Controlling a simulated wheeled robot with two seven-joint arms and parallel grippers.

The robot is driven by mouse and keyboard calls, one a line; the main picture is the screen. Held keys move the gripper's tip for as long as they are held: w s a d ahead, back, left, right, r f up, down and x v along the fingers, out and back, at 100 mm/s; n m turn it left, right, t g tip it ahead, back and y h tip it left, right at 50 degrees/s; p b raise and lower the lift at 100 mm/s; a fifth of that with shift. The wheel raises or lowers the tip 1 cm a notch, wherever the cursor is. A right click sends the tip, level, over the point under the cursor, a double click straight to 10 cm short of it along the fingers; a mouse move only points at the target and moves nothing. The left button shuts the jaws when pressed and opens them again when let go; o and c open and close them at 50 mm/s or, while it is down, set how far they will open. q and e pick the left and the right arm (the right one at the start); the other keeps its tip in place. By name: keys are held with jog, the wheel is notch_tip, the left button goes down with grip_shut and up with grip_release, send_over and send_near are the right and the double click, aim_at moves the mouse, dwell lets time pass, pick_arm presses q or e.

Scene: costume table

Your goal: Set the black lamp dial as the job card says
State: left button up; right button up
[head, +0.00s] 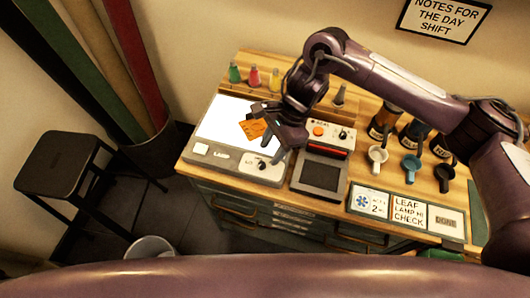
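The lamp box (205,128) has a brightly lit white top, with an orange leaf (252,129) on it. A small black dial (263,166) is on its grey front strip, near a label that seems to read "LAMP"; its pointer is too small to read. The job card (408,212) reads "LEAF LAMP HI CHECK". My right gripper (266,132) is over the right part of the lamp box, beside the leaf and near the dial. Its fingers look apart, with nothing seen between them. My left gripper is out of view.
A device with an orange button (319,131) and a dark pad (320,175) stands right of the lamp box. Small bottles (254,77), jars and scoops (411,166) stand on the table. A "DONE" card (446,222) lies at right. A stool (62,165) stands left.

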aim_at(262, 163)
jog(key=x, duration=0.3)
jog(key=shift+w, duration=0.1)
jog(key=shift+p+x, duration=0.4)
jog(key=shift+x, duration=0.65)
jog(key=shift+w, duration=0.2)
jog(key=c, duration=0.5)
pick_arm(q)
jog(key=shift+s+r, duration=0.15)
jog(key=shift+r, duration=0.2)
pick_arm(e)
grip_shut()
